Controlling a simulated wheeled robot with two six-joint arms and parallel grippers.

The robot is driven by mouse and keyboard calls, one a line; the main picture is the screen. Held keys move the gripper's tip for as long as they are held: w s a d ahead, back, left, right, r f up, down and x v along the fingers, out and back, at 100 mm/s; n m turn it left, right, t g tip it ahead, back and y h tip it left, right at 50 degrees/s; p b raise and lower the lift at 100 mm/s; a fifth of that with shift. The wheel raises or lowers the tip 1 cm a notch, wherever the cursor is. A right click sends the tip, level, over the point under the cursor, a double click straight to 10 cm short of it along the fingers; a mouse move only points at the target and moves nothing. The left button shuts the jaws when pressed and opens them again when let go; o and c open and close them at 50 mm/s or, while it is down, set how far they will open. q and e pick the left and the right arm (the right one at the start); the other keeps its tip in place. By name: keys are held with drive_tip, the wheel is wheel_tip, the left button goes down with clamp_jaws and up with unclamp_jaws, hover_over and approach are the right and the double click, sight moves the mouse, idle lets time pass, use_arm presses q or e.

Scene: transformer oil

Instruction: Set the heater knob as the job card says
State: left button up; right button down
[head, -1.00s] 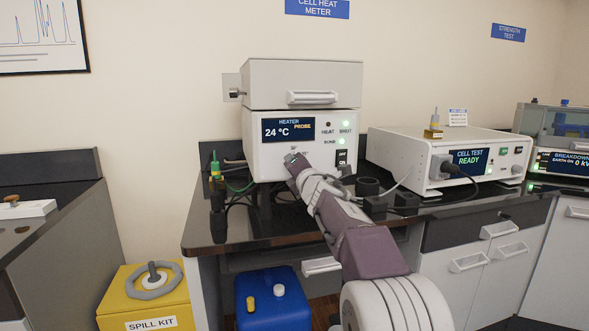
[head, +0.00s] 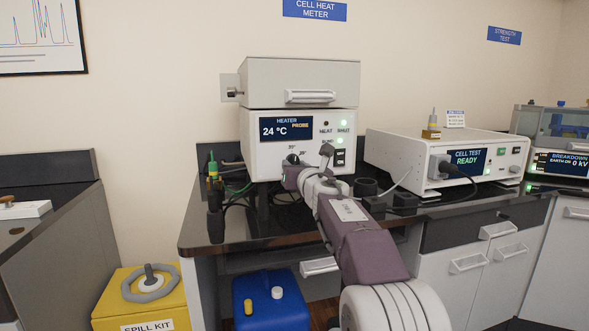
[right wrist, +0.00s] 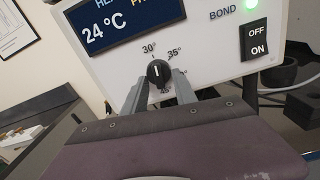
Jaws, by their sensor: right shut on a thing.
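The heater (head: 262,160) is a white box with a blue display reading 24 °C and PROBE. Its black knob (right wrist: 158,72) has a white line, upright in the right wrist view, with 30° and 35° printed above; the lower marks are partly hidden. I cannot tell exactly which mark the line meets. My right gripper (right wrist: 160,80) is shut on the knob, one finger on each side. In the head view the right gripper (head: 297,168) largely covers the dial. A small white card (head: 455,118) stands on the cell tester; its text is too small to read. My left gripper is not in view.
The OFF/ON switch (right wrist: 256,40) and lit BOND lamp sit right of the knob. The cell tester (head: 430,150) stands to the right on the black bench (head: 250,231). A green-and-yellow clip (head: 212,167) and cables lie left of the heater. A blue can (head: 270,305) stands below.

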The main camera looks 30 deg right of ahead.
drive_tip(key=shift+f+n, duration=0.1)
drive_tip(key=shift+n, duration=0.5)
drive_tip(key=c, duration=1)
unclamp_jaws()
drive_tip(key=b+v, duration=0.1)
drive_tip(key=v, duration=0.8)
drive_tip(key=shift+b, duration=0.3)
